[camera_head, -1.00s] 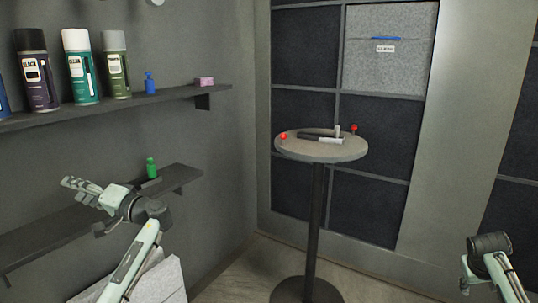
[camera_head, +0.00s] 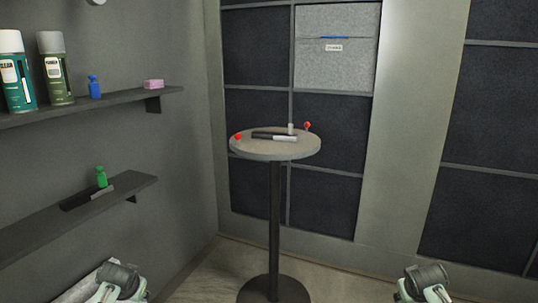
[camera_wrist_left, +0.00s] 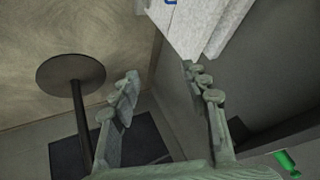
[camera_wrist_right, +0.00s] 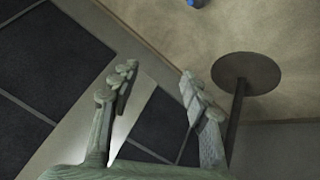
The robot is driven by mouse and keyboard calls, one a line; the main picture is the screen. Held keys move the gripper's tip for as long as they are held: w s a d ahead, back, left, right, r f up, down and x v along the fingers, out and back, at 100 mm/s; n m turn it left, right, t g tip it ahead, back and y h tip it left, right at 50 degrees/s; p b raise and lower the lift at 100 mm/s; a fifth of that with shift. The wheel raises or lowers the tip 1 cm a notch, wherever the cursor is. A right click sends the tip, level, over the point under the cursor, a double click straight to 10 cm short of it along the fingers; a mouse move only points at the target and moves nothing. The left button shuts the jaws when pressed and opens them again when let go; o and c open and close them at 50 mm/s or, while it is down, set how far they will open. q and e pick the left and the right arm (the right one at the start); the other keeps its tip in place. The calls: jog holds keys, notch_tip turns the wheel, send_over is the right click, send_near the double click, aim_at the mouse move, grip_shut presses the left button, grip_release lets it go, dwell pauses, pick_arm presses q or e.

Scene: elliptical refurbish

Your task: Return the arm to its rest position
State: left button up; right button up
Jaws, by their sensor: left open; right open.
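My left arm (camera_head: 118,281) shows at the bottom left of the head view, low and in front of the shelves; its fingers are out of that view. In the left wrist view my left gripper (camera_wrist_left: 165,85) is open with nothing between its fingers. My right arm (camera_head: 425,283) shows at the bottom right of the head view, its fingers also out of view. In the right wrist view my right gripper (camera_wrist_right: 158,75) is open and empty. Both arms sit at about the same height in the head view.
A round table (camera_head: 275,152) with dark and light pieces and red-tipped items stands ahead. Wall shelves at left (camera_head: 100,108) hold spray cans (camera_head: 55,70), a blue bottle (camera_head: 94,87), a pink block (camera_head: 153,84) and a green bottle (camera_head: 101,177).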

pick_arm(q)
jog(key=s+d+f+g, duration=0.1)
jog(key=s+d+f, duration=0.2)
jog(key=s, duration=0.8)
jog(key=s+d+f+g+h, duration=0.1)
jog(key=s+d+f, duration=0.3)
jog(key=s, duration=0.6)
jog(key=s+d+f+g+h, duration=0.1)
jog(key=s+d+f, duration=0.2)
jog(key=s+f, duration=0.3)
jog(key=s, duration=0.5)
jog(key=shift+s+d+m, duration=0.3)
jog(key=shift+s+m, duration=0.05)
jog(key=shift+m, duration=0.05)
pick_arm(e)
jog(key=s+a+f+g, duration=0.1)
jog(key=s+a+f, duration=0.2)
jog(key=s, duration=0.8)
jog(key=s+a+f+g+y, duration=0.1)
jog(key=s+a+f, duration=0.3)
jog(key=s, duration=0.6)
jog(key=s+a+f+g+y, duration=0.1)
jog(key=s+a+f, duration=0.2)
jog(key=s+f, duration=0.3)
jog(key=s, duration=0.5)
jog(key=shift+s+a+n, duration=0.35)
jog(key=shift+n, duration=0.05)
